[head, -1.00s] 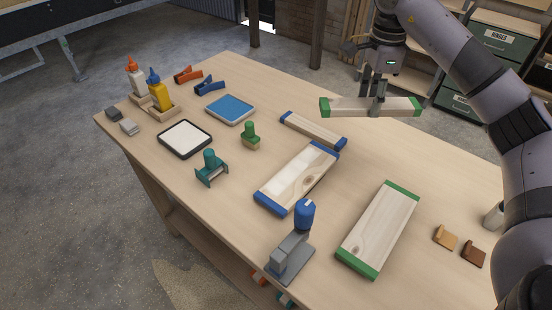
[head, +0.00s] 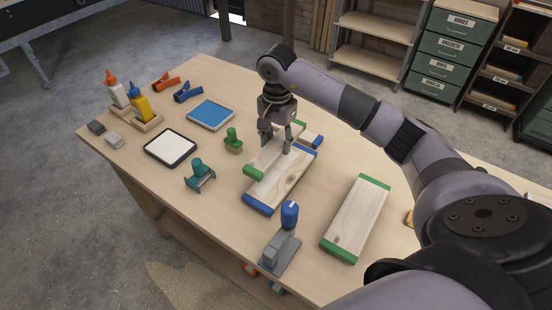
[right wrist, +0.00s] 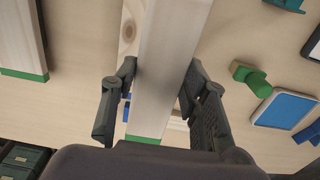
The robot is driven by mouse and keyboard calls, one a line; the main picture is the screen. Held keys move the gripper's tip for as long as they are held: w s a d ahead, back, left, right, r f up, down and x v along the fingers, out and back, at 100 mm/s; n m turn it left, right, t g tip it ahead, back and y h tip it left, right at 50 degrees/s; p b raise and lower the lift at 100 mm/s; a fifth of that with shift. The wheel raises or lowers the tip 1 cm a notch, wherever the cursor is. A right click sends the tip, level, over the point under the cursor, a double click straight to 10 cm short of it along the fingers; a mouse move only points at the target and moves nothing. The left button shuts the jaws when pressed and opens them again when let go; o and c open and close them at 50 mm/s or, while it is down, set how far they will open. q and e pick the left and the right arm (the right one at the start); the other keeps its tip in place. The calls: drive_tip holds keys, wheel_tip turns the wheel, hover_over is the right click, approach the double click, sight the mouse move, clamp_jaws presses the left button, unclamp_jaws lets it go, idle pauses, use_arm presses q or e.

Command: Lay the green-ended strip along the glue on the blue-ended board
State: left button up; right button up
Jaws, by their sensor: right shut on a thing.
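My right gripper (head: 275,138) is shut on the green-ended strip (head: 277,150). The strip is over the left and far part of the blue-ended board (head: 282,186), running nearly along its length; whether they touch I cannot tell. The near green end shows at the board's left edge. In the right wrist view the strip (right wrist: 168,65) runs between the fingers (right wrist: 157,92), with some of the board's knotted wood showing beside it. The glue is hidden or too faint to make out now. My left gripper is not in view.
A blue-ended strip (head: 313,141) lies just behind the board. A green-ended board (head: 357,215) lies to the right and a blue-topped tool (head: 283,245) in front. A teal tool (head: 199,178), green-knobbed block (head: 233,141), white pad (head: 170,147) and blue pad (head: 211,114) are left.

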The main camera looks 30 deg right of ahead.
drive_tip(key=p, duration=0.1)
hover_over(277, 171)
wheel_tip(277, 171, down, 5)
drive_tip(key=shift+w+r, duration=0.1)
drive_tip(key=shift+r, duration=0.1)
wheel_tip(277, 171, down, 4)
drive_tip(key=shift+r+p, duration=0.25)
drive_tip(key=shift+p, duration=0.3)
drive_tip(key=shift+f, duration=0.25)
drive_tip(key=shift+f, duration=0.2)
drive_tip(key=o, duration=1.2)
drive_tip(key=shift+r, duration=0.1)
